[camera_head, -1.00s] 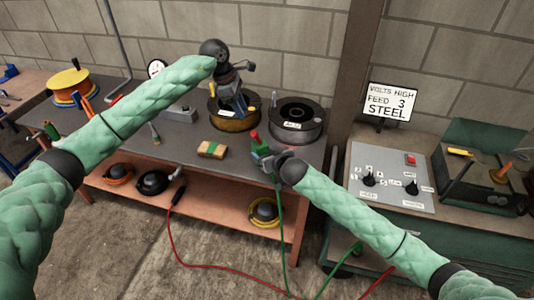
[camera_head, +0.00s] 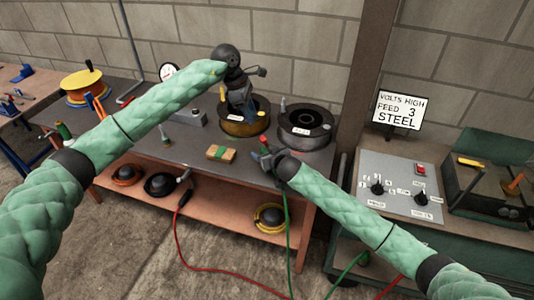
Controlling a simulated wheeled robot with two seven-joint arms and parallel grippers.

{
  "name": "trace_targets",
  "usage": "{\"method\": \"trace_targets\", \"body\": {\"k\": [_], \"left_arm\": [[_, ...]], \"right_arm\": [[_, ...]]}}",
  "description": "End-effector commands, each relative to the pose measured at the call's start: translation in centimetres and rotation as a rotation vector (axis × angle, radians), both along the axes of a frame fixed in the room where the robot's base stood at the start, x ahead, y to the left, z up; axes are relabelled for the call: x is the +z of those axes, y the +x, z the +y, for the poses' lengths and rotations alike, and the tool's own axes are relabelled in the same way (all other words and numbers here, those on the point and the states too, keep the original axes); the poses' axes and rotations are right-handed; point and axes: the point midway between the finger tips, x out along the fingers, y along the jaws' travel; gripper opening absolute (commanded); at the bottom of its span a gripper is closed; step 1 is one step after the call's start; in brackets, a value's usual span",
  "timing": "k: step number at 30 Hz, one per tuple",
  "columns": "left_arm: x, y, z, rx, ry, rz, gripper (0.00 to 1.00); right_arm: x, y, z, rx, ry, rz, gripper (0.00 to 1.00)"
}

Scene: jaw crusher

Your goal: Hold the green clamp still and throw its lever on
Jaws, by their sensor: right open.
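The green clamp (camera_head: 266,153), small and with a red part on top, is at the front right edge of the dark workbench. A green cable hangs down below it. My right gripper (camera_head: 271,162) is right at the clamp, its jaws open and partly covering it. I cannot tell whether they touch it. The lever's position is too small to make out. My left gripper (camera_head: 241,97) is higher up, over the gold wire spool (camera_head: 245,128) behind the clamp. Its fingers are too small and dark to tell open from shut.
A black spool (camera_head: 306,126) stands at the back of the bench, and a tan block with a green band (camera_head: 221,153) lies left of the clamp. A grey control panel (camera_head: 398,192) and a sign (camera_head: 398,110) are at right. Red and green cables run over the floor.

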Motion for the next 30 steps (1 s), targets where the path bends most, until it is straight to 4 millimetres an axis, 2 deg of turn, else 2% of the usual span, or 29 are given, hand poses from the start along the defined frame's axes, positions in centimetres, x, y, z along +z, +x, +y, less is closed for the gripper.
{"method": "trace_targets", "body": {"k": [1, 10, 15, 16, 20, 24, 30], "left_arm": [[0.0, 0.0, 0.0, 0.0, 0.0, 0.0, 0.36], [0.0, 0.0, 0.0, 0.0, 0.0, 0.0, 0.36], [-0.6, -0.4, -0.2, 0.003, -0.025, 0.022, 0.03], [-0.9, -0.6, -0.3, 0.004, -0.039, 0.034, 0.0], [-2.7, -2.1, -1.0, 0.021, -0.143, 0.119, 0.0], [-4.9, -4.3, -1.9, 0.061, -0.312, 0.253, 0.0], [-7.0, -6.9, -2.7, 0.15, -0.563, 0.454, 0.0]], "right_arm": [[0.0, 0.0, 0.0, 0.0, 0.0, 0.0, 0.65], [0.0, 0.0, 0.0, 0.0, 0.0, 0.0, 0.07], [0.0, 0.0, 0.0, 0.0, 0.0, 0.0, 0.07], [0.0, 0.0, 0.0, 0.0, 0.0, 0.0, 0.07], [0.0, 0.0, 0.0, 0.0, 0.0, 0.0, 0.07], [0.0, 0.0, 0.0, 0.0, 0.0, 0.0, 0.07], [0.0, 0.0, 0.0, 0.0, 0.001, 0.0, 0.07]]}}
